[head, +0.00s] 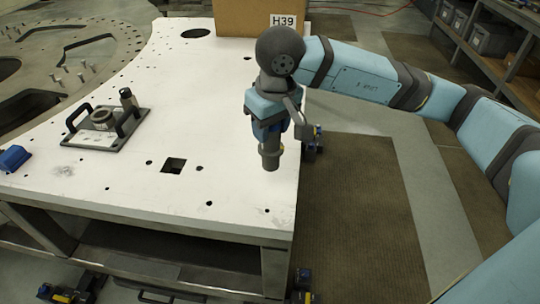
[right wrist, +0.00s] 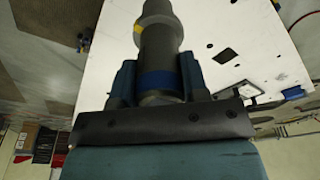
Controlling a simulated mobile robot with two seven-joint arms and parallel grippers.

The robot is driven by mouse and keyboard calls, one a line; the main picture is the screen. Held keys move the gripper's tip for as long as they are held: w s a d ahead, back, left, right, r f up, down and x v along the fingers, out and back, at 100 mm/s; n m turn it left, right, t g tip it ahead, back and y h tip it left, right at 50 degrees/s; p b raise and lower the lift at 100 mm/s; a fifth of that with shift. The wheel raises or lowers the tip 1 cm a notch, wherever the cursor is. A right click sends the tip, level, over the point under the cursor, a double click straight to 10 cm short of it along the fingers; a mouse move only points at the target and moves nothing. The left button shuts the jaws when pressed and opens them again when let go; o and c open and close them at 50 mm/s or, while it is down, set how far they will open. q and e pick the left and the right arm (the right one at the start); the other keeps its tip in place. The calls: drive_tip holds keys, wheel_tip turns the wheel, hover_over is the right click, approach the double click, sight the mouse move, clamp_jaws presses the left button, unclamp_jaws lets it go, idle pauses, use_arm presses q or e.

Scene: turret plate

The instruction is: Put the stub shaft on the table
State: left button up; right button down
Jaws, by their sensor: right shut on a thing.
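The stub shaft (head: 270,156) is a dark grey stepped cylinder. My right gripper (head: 268,132) is shut on it and holds it upright, pointing down, over the right part of the white table (head: 225,180). I cannot tell whether its lower end touches the table top. In the right wrist view the shaft (right wrist: 158,45) sits between the two blue fingers, with a blue band and a small yellow mark, and a wider collar towards its far end. My left gripper is not in view.
A dark plate with two handles and a ring (head: 104,119) lies on the table's left side. A square hole (head: 173,165) and several small holes are in the top. A cardboard box marked H39 (head: 245,18) stands at the back. A blue block (head: 14,158) is at the left edge.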

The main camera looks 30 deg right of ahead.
sight(270, 138)
wheel_tip(270, 138, down, 3)
drive_tip(key=shift+f, duration=0.1)
wheel_tip(270, 138, down, 5)
drive_tip(key=shift+r+p, duration=0.1)
drive_tip(key=shift+p, duration=0.2)
drive_tip(key=shift+f, duration=0.25)
drive_tip(key=c, duration=1.1)
unclamp_jaws()
drive_tip(key=shift+f+b, duration=0.2)
drive_tip(key=shift+b, duration=0.1)
drive_tip(key=o, duration=0.5)
drive_tip(key=shift+r, duration=0.1)
drive_tip(key=shift+c, duration=0.2)
